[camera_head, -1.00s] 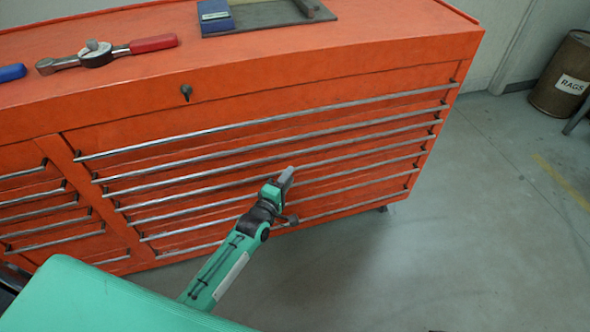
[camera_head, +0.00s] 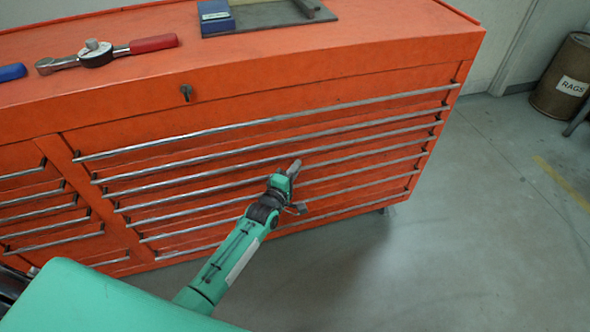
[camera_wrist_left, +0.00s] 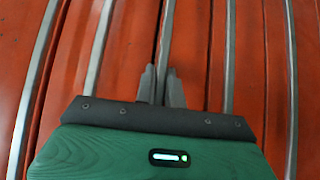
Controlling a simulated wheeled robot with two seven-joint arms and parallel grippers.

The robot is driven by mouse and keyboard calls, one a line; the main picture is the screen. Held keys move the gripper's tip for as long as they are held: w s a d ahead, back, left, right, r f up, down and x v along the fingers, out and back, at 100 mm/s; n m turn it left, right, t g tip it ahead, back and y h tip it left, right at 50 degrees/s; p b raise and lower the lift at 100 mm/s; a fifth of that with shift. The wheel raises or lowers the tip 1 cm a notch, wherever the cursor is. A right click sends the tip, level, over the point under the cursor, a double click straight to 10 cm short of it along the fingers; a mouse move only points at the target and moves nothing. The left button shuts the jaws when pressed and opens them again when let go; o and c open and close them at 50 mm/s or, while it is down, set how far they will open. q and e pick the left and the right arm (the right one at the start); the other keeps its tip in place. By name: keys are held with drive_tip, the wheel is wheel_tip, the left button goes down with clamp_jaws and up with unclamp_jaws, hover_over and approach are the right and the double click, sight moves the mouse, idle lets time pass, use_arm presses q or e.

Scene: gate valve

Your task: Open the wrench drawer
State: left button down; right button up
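The orange tool cabinet (camera_head: 300,85) has a wide bank of closed drawers with long metal bar handles (camera_head: 330,148). None carries a readable label, so I cannot tell which is the wrench drawer. My left gripper (camera_head: 294,168) is at the middle of this bank, in front of the middle handles. In the left wrist view, its two grey fingers (camera_wrist_left: 162,85) are close together, with one handle bar (camera_wrist_left: 164,35) lined up in the narrow gap between them. I cannot tell whether they touch or grip it. My right gripper is out of view.
A ratchet-like tool with a red grip (camera_head: 105,52), a blue-handled item (camera_head: 11,72) and a dark plate (camera_head: 270,16) lie on the cabinet top. Narrower drawers (camera_head: 45,215) are at left. A rags bin (camera_head: 563,78) stands far right. The floor (camera_head: 450,240) at right is clear.

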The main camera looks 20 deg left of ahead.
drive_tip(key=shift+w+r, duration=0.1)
use_arm(q)
drive_tip(key=shift+s+d, duration=0.15)
drive_tip(key=shift+s, duration=0.05)
drive_tip(key=s+d+p, duration=0.4)
drive_tip(key=s+d, duration=0.6)
drive_tip(key=s, duration=0.4)
drive_tip(key=s+d+p, duration=0.5)
drive_tip(key=s+d, duration=0.4)
drive_tip(key=s, duration=0.6)
drive_tip(key=shift+s+d, duration=0.15)
drive_tip(key=shift+d, duration=0.25)
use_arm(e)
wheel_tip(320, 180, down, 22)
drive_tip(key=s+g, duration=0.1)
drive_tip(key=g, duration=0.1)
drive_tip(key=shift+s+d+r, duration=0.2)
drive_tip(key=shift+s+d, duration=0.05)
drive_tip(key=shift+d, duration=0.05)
use_arm(q)
drive_tip(key=c, duration=1.5)
unclamp_jaws()
